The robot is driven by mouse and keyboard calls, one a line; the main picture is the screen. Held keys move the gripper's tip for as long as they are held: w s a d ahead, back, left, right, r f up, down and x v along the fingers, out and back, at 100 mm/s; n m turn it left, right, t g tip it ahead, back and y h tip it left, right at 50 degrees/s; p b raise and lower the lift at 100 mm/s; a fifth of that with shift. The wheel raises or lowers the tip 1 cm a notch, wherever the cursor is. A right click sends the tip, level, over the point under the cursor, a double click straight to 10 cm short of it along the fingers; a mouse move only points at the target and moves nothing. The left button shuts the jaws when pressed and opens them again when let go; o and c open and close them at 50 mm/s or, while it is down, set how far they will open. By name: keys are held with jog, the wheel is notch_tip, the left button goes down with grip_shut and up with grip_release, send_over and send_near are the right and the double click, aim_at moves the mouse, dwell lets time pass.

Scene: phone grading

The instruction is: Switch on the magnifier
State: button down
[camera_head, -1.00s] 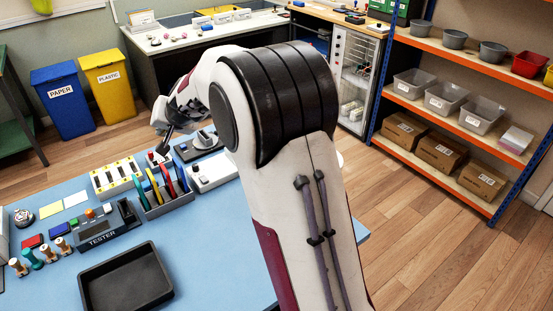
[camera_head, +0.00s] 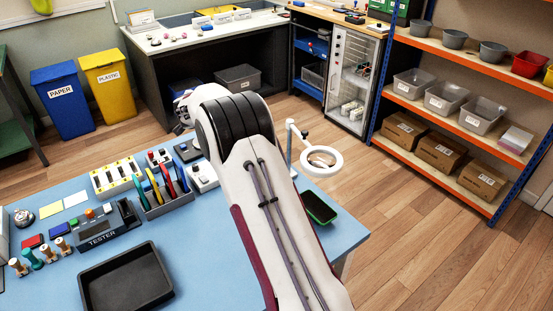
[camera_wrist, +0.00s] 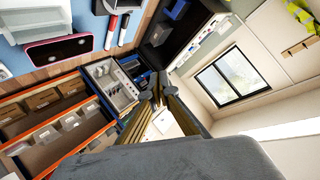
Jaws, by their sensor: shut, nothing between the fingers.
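The magnifier (camera_head: 322,161) is a white ring lens on a jointed white arm. In the head view it stands beyond my arm, at the right back of the blue table. I cannot tell whether its light is on, and its base is hidden behind my arm. My gripper is hidden behind my arm in the head view. In the wrist view my gripper (camera_wrist: 152,82) is shut and empty, pointing out toward the room, with no contact visible at its tips.
A black tray (camera_head: 125,280), a tester (camera_head: 105,236) and a holder with coloured items (camera_head: 165,205) are to the left. Shelves (camera_head: 470,130) stand at the right.

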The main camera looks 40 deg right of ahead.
jog(key=s+d+f+m+g+h, duration=0.45)
jog(key=d+f+g, duration=0.2)
jog(key=d, duration=0.35)
jog(key=s+a+f+g+y, duration=0.1)
jog(key=s+g, duration=0.4)
jog(key=s, duration=0.7)
jog(key=shift+f+g+y, duration=0.35)
jog(key=shift+y, duration=0.1)
jog(key=shift+f+m, duration=0.1)
jog(key=shift+m, duration=0.15)
jog(key=x, duration=0.9)
jog(key=shift+d+f, duration=0.1)
jog(key=shift+f, duration=0.05)
jog(key=f, duration=0.2)
jog(key=shift+s+d+f, duration=0.15)
jog(key=shift+s+f, duration=0.1)
jog(key=shift+f, duration=0.15)
jog(key=shift+s+f, duration=0.1)
jog(key=shift+f, duration=0.55)
